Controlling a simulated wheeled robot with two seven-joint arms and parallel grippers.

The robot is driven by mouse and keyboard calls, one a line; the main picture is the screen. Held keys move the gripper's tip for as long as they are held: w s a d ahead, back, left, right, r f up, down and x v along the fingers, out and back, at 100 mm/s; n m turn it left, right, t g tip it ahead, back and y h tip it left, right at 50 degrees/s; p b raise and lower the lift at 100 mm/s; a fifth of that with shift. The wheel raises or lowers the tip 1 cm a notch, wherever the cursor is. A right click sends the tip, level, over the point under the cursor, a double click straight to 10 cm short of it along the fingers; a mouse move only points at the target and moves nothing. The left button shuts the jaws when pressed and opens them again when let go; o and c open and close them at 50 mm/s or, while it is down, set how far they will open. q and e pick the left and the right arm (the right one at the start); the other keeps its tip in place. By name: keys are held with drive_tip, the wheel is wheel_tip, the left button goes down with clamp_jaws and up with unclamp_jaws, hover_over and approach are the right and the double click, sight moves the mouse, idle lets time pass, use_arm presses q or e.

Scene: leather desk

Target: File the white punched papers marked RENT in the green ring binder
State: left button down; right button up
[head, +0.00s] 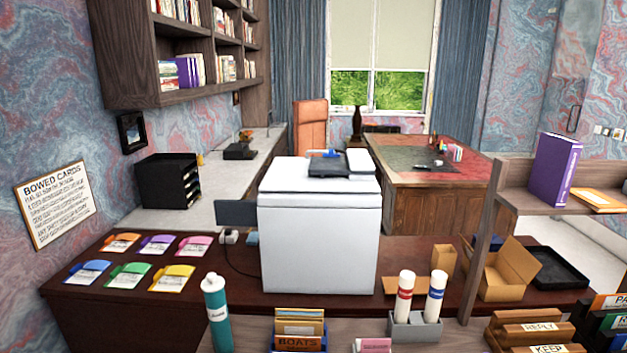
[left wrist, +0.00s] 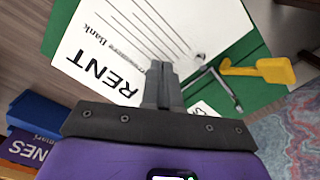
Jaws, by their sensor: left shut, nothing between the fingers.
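In the left wrist view a white paper marked RENT (left wrist: 120,45) lies over an open green ring binder (left wrist: 262,92). A bent metal ring or bar (left wrist: 222,85) and a yellow lever (left wrist: 258,70) show at the paper's edge. Whether the paper sits on the rings, I cannot tell. My left gripper (left wrist: 160,72) is shut and empty, its fingertips in front of the paper's lower edge by the word RENT. A corner of another white sheet (left wrist: 203,108) shows beside the fingers, mostly hidden. Neither gripper nor the green binder shows in the head view.
Blue and purple labelled items (left wrist: 28,150) lie left of the gripper. In the head view a large white box-shaped appliance (head: 320,230) stands mid-counter. Several coloured cards (head: 130,275) lie left of it.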

use_arm(q)
drive_tip(key=shift+f+b, duration=0.6)
drive_tip(key=shift+f, duration=0.2)
idle(0.8)
idle(0.4)
wheel_tip(320, 180, up, 7)
drive_tip(key=p, duration=0.6)
idle(0.4)
